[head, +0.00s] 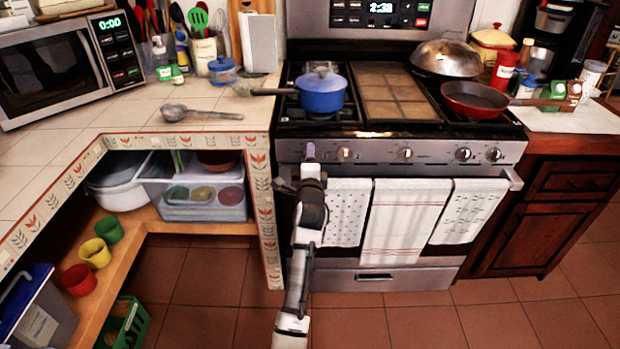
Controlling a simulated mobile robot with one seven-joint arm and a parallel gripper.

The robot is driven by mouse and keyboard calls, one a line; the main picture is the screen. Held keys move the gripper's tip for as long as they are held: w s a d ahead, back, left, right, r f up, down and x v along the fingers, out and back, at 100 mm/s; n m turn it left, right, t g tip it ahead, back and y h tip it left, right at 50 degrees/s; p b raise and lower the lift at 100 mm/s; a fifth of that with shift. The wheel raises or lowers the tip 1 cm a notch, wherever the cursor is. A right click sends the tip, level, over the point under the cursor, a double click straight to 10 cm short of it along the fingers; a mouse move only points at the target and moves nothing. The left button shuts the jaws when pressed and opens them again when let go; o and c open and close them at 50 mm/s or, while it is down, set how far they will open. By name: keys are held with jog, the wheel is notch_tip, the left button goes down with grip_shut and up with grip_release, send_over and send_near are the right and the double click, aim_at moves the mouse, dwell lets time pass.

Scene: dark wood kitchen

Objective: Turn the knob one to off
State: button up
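The stove's front panel (375,152) carries a row of silver knobs. One knob (345,154) shows just right of my gripper, another (405,154) is near the middle, and two more (463,154) are at the right. My gripper (310,158) is raised in front of the panel's left end. It covers the spot where a leftmost knob could be, so I cannot see that knob or its setting. I cannot tell whether my gripper touches anything there, or whether its fingers are open or shut.
A blue pot (322,93) sits on the left burners and a red pan (474,99) on the right. Towels (405,222) hang on the oven handle right of my arm. The tiled counter (140,112) ends just left of the stove. Floor (400,325) in front is clear.

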jog(key=s+b, duration=0.2)
jog(key=s, duration=1)
jog(key=shift+s, duration=0.4)
